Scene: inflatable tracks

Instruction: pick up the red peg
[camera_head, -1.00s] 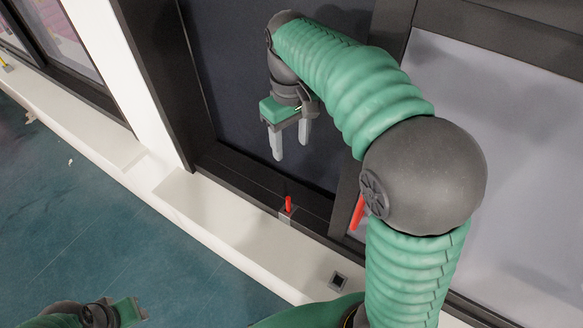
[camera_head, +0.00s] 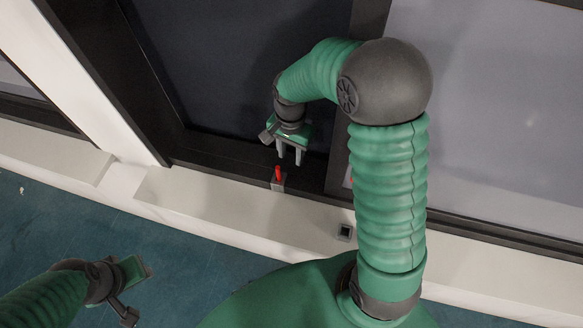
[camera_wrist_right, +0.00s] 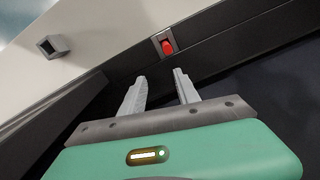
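The red peg (camera_head: 279,173) stands upright in a small grey holder (camera_head: 278,185) on the ledge below the dark window. My right gripper (camera_head: 290,157) is open and empty, just behind and slightly right of the peg in the head view. In the right wrist view the peg (camera_wrist_right: 168,45) shows beyond the two spread fingers (camera_wrist_right: 160,82), apart from them. My left gripper (camera_head: 148,270) is at the lower left, far from the peg. Its fingers are too small and angled to tell their opening.
A small grey block with a dark square hole (camera_head: 345,232) sits on the white ledge (camera_head: 215,205), right of the peg. It also shows in the right wrist view (camera_wrist_right: 53,47). A dark window frame (camera_head: 225,163) runs behind the peg. The ledge around is mostly clear.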

